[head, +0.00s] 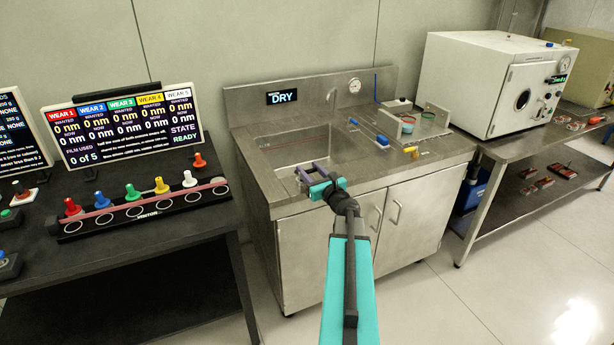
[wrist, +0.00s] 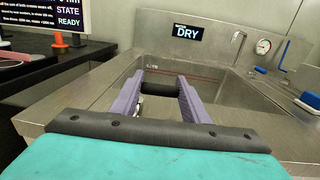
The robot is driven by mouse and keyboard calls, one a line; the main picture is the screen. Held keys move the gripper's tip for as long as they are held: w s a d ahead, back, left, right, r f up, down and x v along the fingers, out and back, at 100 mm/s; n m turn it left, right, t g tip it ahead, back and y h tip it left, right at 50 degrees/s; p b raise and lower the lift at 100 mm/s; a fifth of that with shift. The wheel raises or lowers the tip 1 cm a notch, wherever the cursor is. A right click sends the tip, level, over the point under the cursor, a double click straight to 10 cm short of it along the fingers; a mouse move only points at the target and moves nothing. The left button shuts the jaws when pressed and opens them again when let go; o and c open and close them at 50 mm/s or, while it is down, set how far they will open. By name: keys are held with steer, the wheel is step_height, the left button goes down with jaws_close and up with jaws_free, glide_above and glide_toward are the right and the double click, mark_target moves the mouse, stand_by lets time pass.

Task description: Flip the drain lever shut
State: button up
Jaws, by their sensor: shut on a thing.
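My gripper (head: 312,172), with purple fingers, reaches over the front edge of the metal sink basin (head: 275,152). In the wrist view my gripper (wrist: 160,88) is shut on a short dark bar (wrist: 159,89) that spans between its fingers. The bar's ends and whatever it joins are hidden, and I cannot tell whether it is the drain lever. No other part is clearly readable as the drain lever. The basin also shows in the wrist view (wrist: 222,100), behind and around the fingers.
A display reading DRY (head: 282,97) and a gauge (head: 354,86) are at the sink's back. Blue-handled items (head: 368,132) and a small yellow piece (head: 411,151) lie right of the basin. A black bench (head: 70,250) stands left, a white oven (head: 480,80) right. The floor in front is clear.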

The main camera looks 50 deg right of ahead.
steer(key=shift+s+a+m+h+b, duration=0.15)
steer(key=shift+m+h+b, duration=0.25)
steer(key=shift+h+b, duration=0.2)
steer(key=o, duration=1.1)
steer(key=shift+c, duration=0.2)
steer(key=shift+s, duration=0.15)
